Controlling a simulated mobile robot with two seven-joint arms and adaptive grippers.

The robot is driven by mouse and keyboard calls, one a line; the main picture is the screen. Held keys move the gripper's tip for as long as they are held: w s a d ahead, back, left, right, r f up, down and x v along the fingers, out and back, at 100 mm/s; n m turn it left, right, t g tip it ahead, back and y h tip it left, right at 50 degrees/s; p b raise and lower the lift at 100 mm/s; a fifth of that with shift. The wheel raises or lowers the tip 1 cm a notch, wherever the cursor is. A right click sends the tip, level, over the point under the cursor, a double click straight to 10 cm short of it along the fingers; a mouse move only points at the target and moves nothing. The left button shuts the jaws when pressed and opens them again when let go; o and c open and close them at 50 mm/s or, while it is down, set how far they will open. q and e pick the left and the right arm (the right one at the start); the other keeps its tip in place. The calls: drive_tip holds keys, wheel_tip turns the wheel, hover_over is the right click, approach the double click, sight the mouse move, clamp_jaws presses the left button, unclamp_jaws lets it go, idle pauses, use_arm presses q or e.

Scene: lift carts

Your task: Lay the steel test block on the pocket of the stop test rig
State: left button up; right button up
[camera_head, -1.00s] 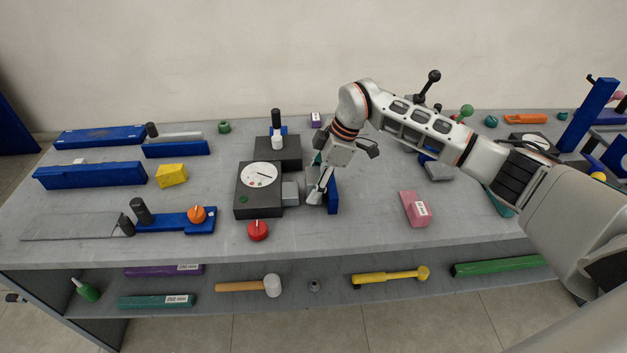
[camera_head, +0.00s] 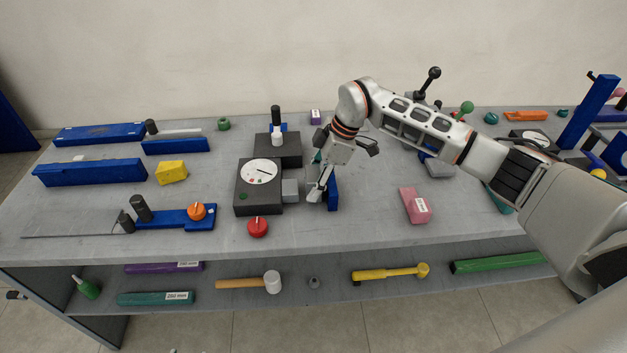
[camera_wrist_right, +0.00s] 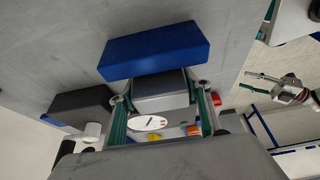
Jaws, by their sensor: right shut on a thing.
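The grey steel test block (camera_wrist_right: 162,92) is between the two fingers of my right gripper (camera_wrist_right: 162,108) in the right wrist view. In the head view my right gripper (camera_head: 316,192) points down and is shut on the block, partly covering that area. A grey block face (camera_head: 290,190) shows just left of the fingers, against the black dial box (camera_head: 245,207). The blue plate (camera_head: 333,194) stands just right of the fingers; it also shows beyond the block in the right wrist view (camera_wrist_right: 155,50). The pocket itself cannot be made out. My left gripper is not in view.
A red knob (camera_head: 258,227) sits in front of the dial box. A black box (camera_head: 285,150) stands behind it, and a pink block (camera_head: 415,206) lies to the right. The bench (camera_head: 320,238) is bare along its front edge.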

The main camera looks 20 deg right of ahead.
drive_tip(key=shift+f, duration=0.3)
drive_tip(key=o, duration=1.7)
drive_tip(key=shift+f, duration=0.1)
drive_tip(key=v, duration=1.2)
drive_tip(key=shift+d, duration=0.1)
